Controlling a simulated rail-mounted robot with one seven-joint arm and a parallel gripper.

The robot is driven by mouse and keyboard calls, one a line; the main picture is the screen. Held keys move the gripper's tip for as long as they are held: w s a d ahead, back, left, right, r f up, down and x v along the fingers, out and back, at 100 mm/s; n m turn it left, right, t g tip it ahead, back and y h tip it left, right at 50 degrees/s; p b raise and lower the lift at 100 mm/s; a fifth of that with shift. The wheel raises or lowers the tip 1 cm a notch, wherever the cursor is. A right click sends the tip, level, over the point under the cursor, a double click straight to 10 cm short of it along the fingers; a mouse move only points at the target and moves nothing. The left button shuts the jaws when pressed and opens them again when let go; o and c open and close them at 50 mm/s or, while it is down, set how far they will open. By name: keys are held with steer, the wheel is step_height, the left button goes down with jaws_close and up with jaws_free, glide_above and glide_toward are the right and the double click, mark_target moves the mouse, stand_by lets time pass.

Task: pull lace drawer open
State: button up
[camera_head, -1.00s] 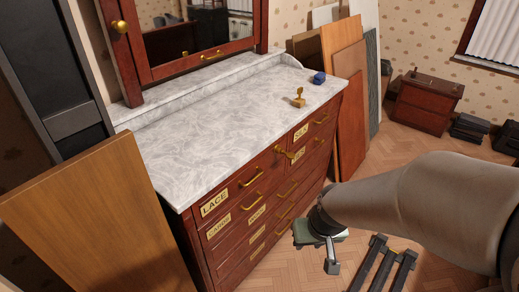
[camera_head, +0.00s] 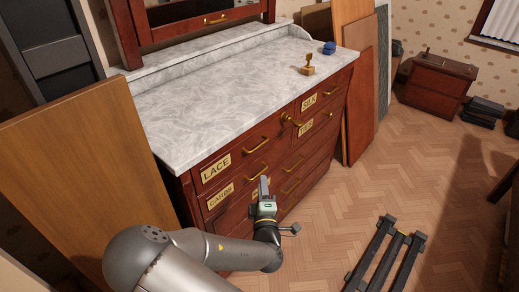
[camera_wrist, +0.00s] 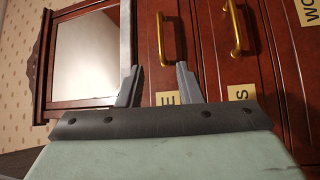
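The lace drawer (camera_head: 235,163) is the top left drawer of a red-brown dresser, and its front looks flush. It has a LACE label (camera_head: 216,167) and a brass handle (camera_head: 256,147). My gripper (camera_head: 264,187) is in front of the dresser, below and apart from that handle. In the wrist view my gripper (camera_wrist: 158,85) has its two fingers apart with nothing between them. The lace handle (camera_wrist: 166,40) shows beyond the fingertips, and the label, partly hidden, shows only its last letter.
The CARDS drawer handle (camera_head: 257,171) sits just below. A knob (camera_head: 288,118) juts out at the right. A wooden panel (camera_head: 85,170) leans at the dresser's left. A brass stamp-like object (camera_head: 307,66) and a blue item (camera_head: 329,48) stand on the marble top. Floor at right is mostly open.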

mark_target(259, 146)
steer(key=p+x, duration=0.1)
steer(key=x, duration=1.6)
steer(key=shift+d, duration=0.1)
jaws_close()
